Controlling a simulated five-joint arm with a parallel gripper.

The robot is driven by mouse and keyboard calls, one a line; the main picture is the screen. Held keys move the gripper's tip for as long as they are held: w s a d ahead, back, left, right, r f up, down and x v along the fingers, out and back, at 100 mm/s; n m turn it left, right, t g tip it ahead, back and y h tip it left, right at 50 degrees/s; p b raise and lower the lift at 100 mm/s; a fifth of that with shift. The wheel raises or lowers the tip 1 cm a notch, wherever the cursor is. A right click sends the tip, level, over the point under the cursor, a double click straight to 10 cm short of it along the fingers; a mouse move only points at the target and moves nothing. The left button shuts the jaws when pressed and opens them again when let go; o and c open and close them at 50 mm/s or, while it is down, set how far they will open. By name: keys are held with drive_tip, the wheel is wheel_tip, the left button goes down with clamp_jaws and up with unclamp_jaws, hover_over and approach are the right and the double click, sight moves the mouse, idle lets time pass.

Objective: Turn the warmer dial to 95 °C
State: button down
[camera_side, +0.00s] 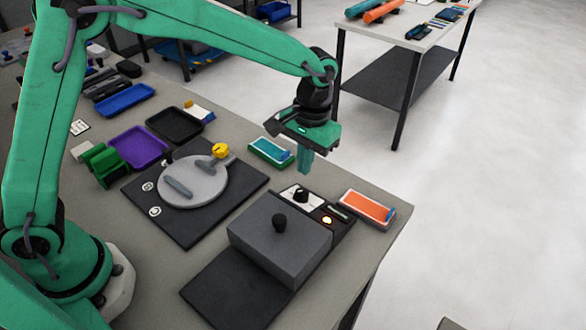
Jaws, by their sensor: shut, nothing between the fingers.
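The warmer (270,248) is a dark grey box with a black knob on its lid, standing on a black base near the front edge of the bench. Its dial (301,195) is a small black knob on a white plate, on the panel behind the lid. The dial's setting is too small to read. My gripper (304,172) points down above the dial area, shut and empty. Its fingertips look apart from the dial.
An orange-topped tray (367,207) stands right of the warmer, and a teal-topped tray (270,151) lies behind it. A round grey plate (193,182) on a black mat (187,233) is to the left. Purple (138,147) and black (174,125) trays lie further back.

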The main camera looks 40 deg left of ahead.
sight(301, 195)
drive_tip(key=shift+w+d+r, duration=0.1)
drive_tip(key=shift+d, duration=0.3)
drive_tip(key=shift+s+f, duration=0.4)
drive_tip(key=shift+f, duration=0.7)
drive_tip(key=shift+s+f, duration=0.4)
drive_tip(key=shift+f, duration=0.7)
drive_tip(key=shift+s+f, duration=0.4)
drive_tip(key=shift+f, duration=0.7)
drive_tip(key=shift+w+a, duration=0.1)
drive_tip(key=shift+w, duration=0.05)
drive_tip(key=shift+a, duration=0.7)
drive_tip(key=shift+a, duration=0.4)
